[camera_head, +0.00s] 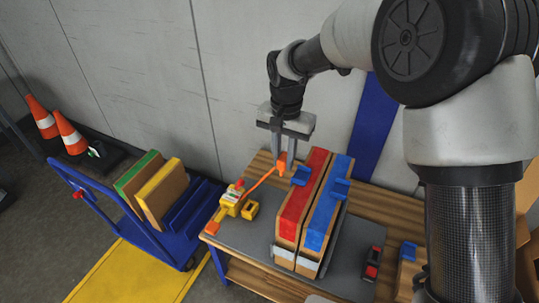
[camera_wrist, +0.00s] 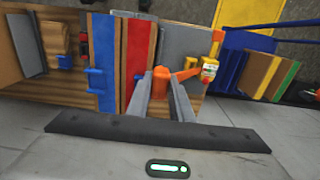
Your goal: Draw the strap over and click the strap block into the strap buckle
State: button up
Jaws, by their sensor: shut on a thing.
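My gripper (camera_head: 283,153) is shut on the orange strap block (camera_head: 283,164), held up at the left side of the red panel (camera_head: 305,190). In the wrist view the block (camera_wrist: 161,73) sits between the fingertips. The orange strap (camera_head: 261,181) runs from it down left to a yellow ratchet-like piece (camera_head: 233,200) on the grey mat. A black and red piece (camera_head: 372,263), which may be the strap buckle, lies on the mat right of the blue panel (camera_head: 328,207); it also shows in the wrist view (camera_wrist: 84,35). It is apart from the block.
A blue cart (camera_head: 165,240) with panels stands left of the wooden table (camera_head: 400,227). The wall is close behind.

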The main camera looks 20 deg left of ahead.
jog(key=d, duration=3.4)
jog(key=w+f+b, duration=0.2)
jog(key=f+b, duration=0.5)
jog(key=f, duration=0.4)
jog(key=w+f+b, duration=0.2)
jog(key=f+b, duration=0.6)
jog(key=f, duration=0.4)
jog(key=w+f+b, duration=0.3)
jog(key=f+b, duration=0.5)
jog(key=f, duration=0.4)
jog(key=shift+d+f, duration=0.1)
jog(key=shift+d, duration=0.15)
jog(key=shift+f+b, duration=0.7)
jog(key=shift+f, duration=0.1)
jog(key=shift+f+b, duration=0.35)
jog(key=shift+f, duration=0.3)
jog(key=o, duration=0.9)
